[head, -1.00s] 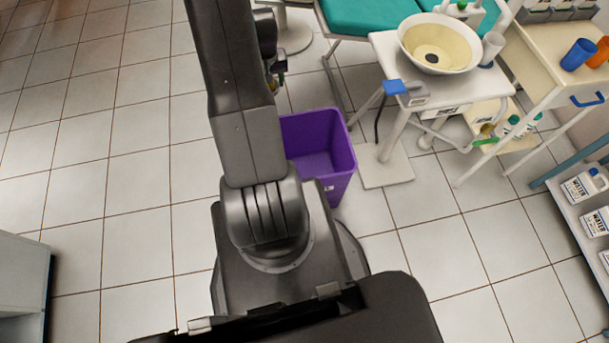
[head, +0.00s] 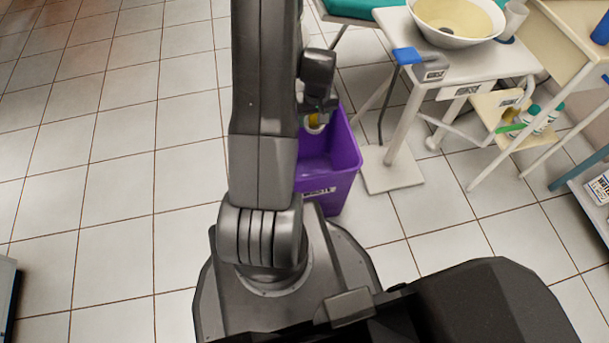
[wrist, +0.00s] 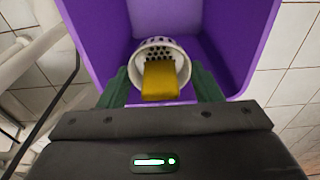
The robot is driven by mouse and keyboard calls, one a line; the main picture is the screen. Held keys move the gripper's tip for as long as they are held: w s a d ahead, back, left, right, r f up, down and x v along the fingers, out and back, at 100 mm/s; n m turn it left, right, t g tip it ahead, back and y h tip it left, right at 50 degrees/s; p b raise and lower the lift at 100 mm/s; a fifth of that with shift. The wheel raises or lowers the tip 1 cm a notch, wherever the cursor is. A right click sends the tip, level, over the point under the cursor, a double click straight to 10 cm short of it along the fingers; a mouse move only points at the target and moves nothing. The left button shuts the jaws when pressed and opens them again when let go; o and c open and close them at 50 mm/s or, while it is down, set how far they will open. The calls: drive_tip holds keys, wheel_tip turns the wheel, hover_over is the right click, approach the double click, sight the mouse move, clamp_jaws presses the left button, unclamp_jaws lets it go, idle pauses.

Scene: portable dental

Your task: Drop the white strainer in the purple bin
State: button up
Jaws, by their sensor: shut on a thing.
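The white strainer (wrist: 159,50) is a small perforated cup with a yellow handle (wrist: 160,82). In the wrist view my gripper (wrist: 160,88) is shut on it, with green fingers on both sides of the yellow part. The purple bin (wrist: 235,40) lies behind and below the strainer in that view, and the strainer appears over its open mouth. In the head view the purple bin (head: 338,165) stands on the floor beside my arm. My gripper (head: 317,118) is over the bin's far part there, with a bit of yellow and white showing. My arm hides the bin's left side.
A white stand with a basin (head: 457,18) and a blue-tipped holder (head: 408,56) is right of the bin. Its pale base plate (head: 392,170) sits close to the bin. A cart (head: 555,50) stands farther right.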

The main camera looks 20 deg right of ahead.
sight(314, 126)
drive_tip(key=shift+f+b, duration=1.85)
drive_tip(key=shift+f, duration=1.15)
drive_tip(key=o, duration=1)
drive_tip(key=shift+r, duration=0.15)
drive_tip(key=r+p, duration=0.1)
drive_tip(key=r, duration=0.3)
drive_tip(key=s+r+p, duration=0.1)
drive_tip(key=r+p, duration=0.1)
drive_tip(key=r, duration=0.3)
drive_tip(key=r+p, duration=0.2)
drive_tip(key=r, duration=0.2)
drive_tip(key=shift+s+r, duration=0.3)
drive_tip(key=shift+s, duration=0.05)
drive_tip(key=shift+f, duration=0.1)
drive_tip(key=f+b, duration=0.1)
drive_tip(key=f, duration=0.3)
drive_tip(key=w+f+b, duration=0.1)
drive_tip(key=f+b, duration=0.1)
drive_tip(key=f, duration=0.3)
drive_tip(key=f+b, duration=0.2)
drive_tip(key=f, duration=0.3)
drive_tip(key=shift+w+f, duration=0.2)
drive_tip(key=shift+w, duration=0.1)
wheel_tip(314, 126, up, 5)
drive_tip(key=p, duration=0.2)
drive_tip(key=shift+f+p, duration=0.2)
drive_tip(key=shift+p, duration=0.1)
